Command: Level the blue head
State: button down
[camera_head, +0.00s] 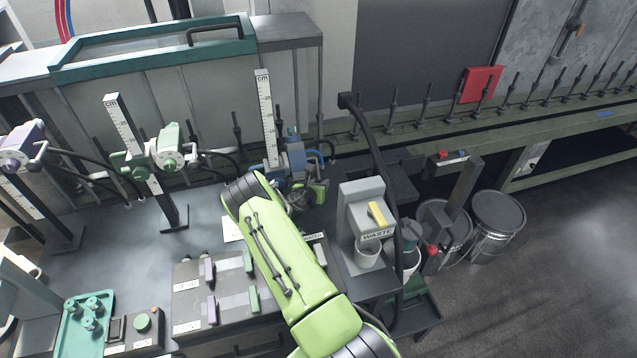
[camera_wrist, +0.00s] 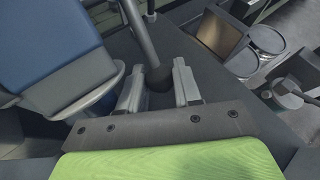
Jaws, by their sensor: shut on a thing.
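The blue head (camera_head: 294,158) is mounted on an upright white centimetre scale (camera_head: 266,120) at the back of the bench. In the wrist view its blue body (camera_wrist: 52,50) fills the upper left, with a pale grey frame beside it, and looks tilted there. My gripper (camera_head: 303,200) is just in front of and below the head, partly hidden by my green arm. In the wrist view my gripper (camera_wrist: 158,85) has its two grey fingers on either side of the dark end of a grey rod (camera_wrist: 141,38), closed on it. Where the rod joins the head is not clear.
A green head (camera_head: 170,155) and a purple head (camera_head: 18,148) stand on scales to the left. A grey waste unit (camera_head: 367,212) with a yellow handle is close on the right, beside a black curved hose (camera_head: 378,140). A switch panel (camera_head: 190,285) lies in front.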

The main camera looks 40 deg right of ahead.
jog(key=shift+s+a+r+n+g+y+p, duration=0.2)
jog(key=shift+s+r+g+y+p, duration=0.15)
jog(key=shift+p, duration=0.4)
jog(key=shift+s+a+r+n+g+y+p, duration=0.15)
jog(key=shift+r+n+g+y+p, duration=0.1)
jog(key=shift+r+g+p, duration=0.35)
jog(key=shift+s+a+r+p, duration=0.1)
jog(key=shift+s+r+p, duration=0.3)
jog(key=shift+r+p, duration=0.6)
jog(key=shift+s+a+r+t+p, duration=0.1)
jog(key=shift+r+t+p, duration=0.25)
jog(key=shift+r+p, duration=0.95)
jog(key=c, duration=1.1)
grip_release()
jog(key=shift+s+a+f, duration=0.1)
jog(key=shift+f, duration=0.1)
